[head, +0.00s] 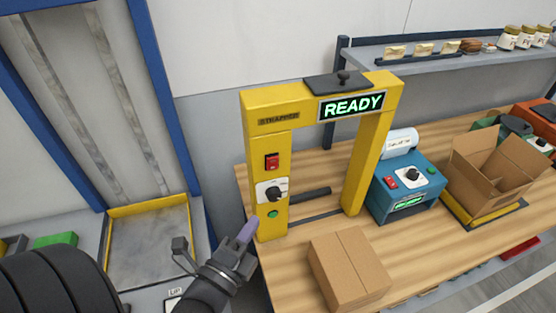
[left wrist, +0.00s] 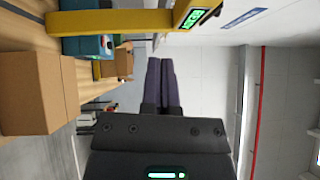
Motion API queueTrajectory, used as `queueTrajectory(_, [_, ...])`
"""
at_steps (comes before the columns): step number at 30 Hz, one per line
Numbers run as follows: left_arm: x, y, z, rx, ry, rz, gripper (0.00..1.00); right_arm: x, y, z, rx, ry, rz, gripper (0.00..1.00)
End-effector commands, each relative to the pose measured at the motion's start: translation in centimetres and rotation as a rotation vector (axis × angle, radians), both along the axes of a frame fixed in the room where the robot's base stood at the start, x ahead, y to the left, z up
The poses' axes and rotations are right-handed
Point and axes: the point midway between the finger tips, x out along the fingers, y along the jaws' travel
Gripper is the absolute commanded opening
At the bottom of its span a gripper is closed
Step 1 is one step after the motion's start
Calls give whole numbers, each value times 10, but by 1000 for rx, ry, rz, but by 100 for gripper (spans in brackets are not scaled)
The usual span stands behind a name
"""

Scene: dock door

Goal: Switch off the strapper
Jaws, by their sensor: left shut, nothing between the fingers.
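The strapper (head: 261,105) is a yellow arch on the wooden bench, with a lit green "READY" display (head: 351,105). Its left post carries a red switch (head: 272,161), a black knob on a white plate (head: 274,193) and a green button (head: 272,214). My left gripper (head: 250,227) is shut and empty, its fingertips just left of the post's lower part, near the green button; whether they touch is unclear. In the left wrist view its fingers (left wrist: 161,68) are together, with the strapper (left wrist: 110,21) appearing sideways at upper left. My right gripper is not in view.
A closed carton (head: 348,268) stands in front of the arch. A blue machine (head: 407,190) with its own red switch and knob stands right of it, then an open carton (head: 497,170) on a yellow-edged scale. A shelf (head: 440,55) with jars runs behind. Blue-framed dock door at left.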

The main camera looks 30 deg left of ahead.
Motion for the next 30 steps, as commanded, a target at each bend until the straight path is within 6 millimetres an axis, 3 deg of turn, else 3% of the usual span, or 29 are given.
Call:
queueTrajectory(7, [13, 1, 2, -3, -1, 0, 0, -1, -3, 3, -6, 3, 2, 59])
queueTrajectory(20, [104, 8, 11, -3, -1, 0, 0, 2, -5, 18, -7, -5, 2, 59])
queueTrajectory(24, [117, 27, 13, -1, 1, 0, 0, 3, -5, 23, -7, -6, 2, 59])
queueTrajectory(30, [125, 37, 13, -4, 2, 0, 0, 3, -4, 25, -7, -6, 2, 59])
